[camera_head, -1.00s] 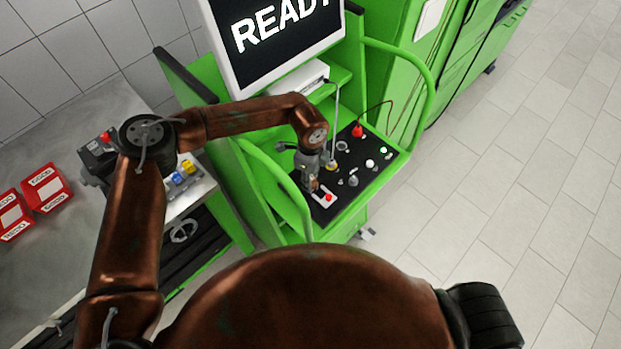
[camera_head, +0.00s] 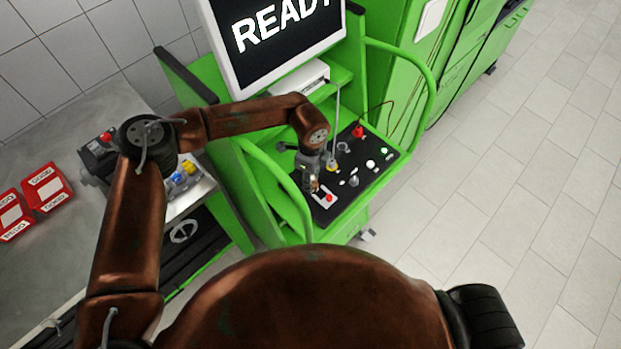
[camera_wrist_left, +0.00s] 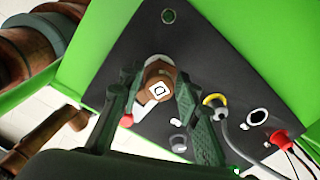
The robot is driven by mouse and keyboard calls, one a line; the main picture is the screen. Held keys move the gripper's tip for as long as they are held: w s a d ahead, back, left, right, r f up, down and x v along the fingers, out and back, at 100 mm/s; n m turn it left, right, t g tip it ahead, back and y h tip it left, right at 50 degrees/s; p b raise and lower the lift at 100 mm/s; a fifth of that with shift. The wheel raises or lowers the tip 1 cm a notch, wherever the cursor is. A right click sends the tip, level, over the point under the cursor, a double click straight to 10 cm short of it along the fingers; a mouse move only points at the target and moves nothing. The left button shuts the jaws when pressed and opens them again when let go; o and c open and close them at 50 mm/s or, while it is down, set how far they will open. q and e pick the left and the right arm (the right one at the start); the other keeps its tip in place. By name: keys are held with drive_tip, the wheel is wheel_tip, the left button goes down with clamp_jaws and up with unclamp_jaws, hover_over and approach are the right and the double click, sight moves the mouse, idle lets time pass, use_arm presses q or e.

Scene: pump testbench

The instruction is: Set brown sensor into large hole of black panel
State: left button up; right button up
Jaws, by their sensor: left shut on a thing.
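My left gripper (camera_head: 312,184) is over the near-left part of the black panel (camera_head: 345,205) on the green testbench. In the left wrist view, its two dark fingers (camera_wrist_left: 160,78) are shut on the brown sensor (camera_wrist_left: 158,70), which has a white label. The sensor is small in the head view. The panel (camera_wrist_left: 200,45) fills much of the wrist view behind the sensor. The sensor and fingers cover the panel spot behind them, so I cannot tell whether the sensor touches the panel or lines up with the large hole. My right gripper is not in view.
A plug with a yellow ring (camera_wrist_left: 213,100) and grey cable stands close to the right finger. A red plug (camera_head: 358,132) is farther back. A red button (camera_head: 329,198) sits near the gripper. Green rails (camera_head: 280,180) flank the panel; a monitor (camera_head: 275,40) stands behind.

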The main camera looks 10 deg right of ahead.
use_arm(q)
drive_tip(key=shift+f+b, duration=0.35)
drive_tip(key=shift+f, duration=0.25)
drive_tip(key=shift+s+f, duration=0.1)
drive_tip(key=shift+f, duration=0.2)
drive_tip(key=shift+s+f, duration=0.1)
drive_tip(key=shift+f, duration=0.2)
drive_tip(key=shift+r, duration=0.65)
drive_tip(key=shift+r, duration=0.25)
drive_tip(key=shift+w, duration=0.2)
idle(0.9)
